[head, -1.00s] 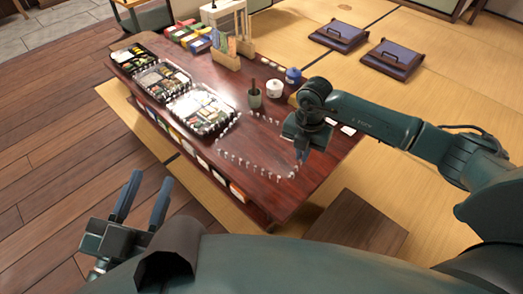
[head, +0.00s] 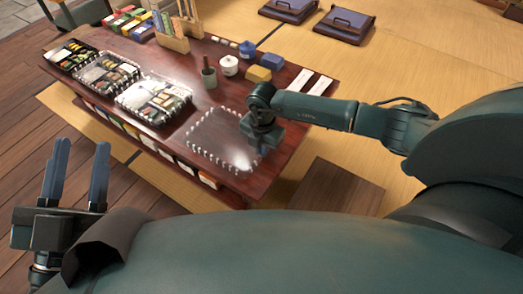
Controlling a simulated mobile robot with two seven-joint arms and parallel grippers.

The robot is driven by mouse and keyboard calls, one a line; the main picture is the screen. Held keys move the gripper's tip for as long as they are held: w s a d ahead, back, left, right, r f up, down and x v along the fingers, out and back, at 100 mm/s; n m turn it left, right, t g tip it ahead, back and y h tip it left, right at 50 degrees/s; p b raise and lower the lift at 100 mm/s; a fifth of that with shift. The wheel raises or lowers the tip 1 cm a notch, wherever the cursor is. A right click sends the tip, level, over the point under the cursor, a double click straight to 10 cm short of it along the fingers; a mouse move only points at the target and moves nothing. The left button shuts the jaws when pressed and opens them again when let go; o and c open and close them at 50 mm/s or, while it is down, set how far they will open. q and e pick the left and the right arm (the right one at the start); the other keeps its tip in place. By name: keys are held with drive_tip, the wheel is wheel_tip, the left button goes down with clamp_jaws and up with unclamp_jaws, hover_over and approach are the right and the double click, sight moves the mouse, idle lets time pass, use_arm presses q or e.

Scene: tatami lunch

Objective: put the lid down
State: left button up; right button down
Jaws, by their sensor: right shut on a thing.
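The clear lid (head: 215,137) shows as a see-through rectangle with a bumpy edge, over the bare near right part of the low table. It looks level and very near the tabletop; I cannot tell whether it touches. My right gripper (head: 257,150) is shut on the lid at its right side, and its fingertips are mostly hidden behind its own body. My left gripper (head: 77,172) is open and empty, off the table's near left side, with its two blue-grey fingers apart and pointing up.
Lunch boxes (head: 150,101) stand in a row on the dark wooden table (head: 275,115), left of the lid. A dark cup (head: 209,78), a white pot (head: 229,66) and a yellow block (head: 257,74) stand behind. A wooden rack (head: 168,33) is further back. Cushions (head: 344,25) lie on the tatami.

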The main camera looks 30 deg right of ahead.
drive_tip(key=c, duration=2)
unclamp_jaws()
drive_tip(key=shift+f, duration=0.15)
drive_tip(key=o, duration=0.4)
use_arm(q)
drive_tip(key=shift+r, duration=0.1)
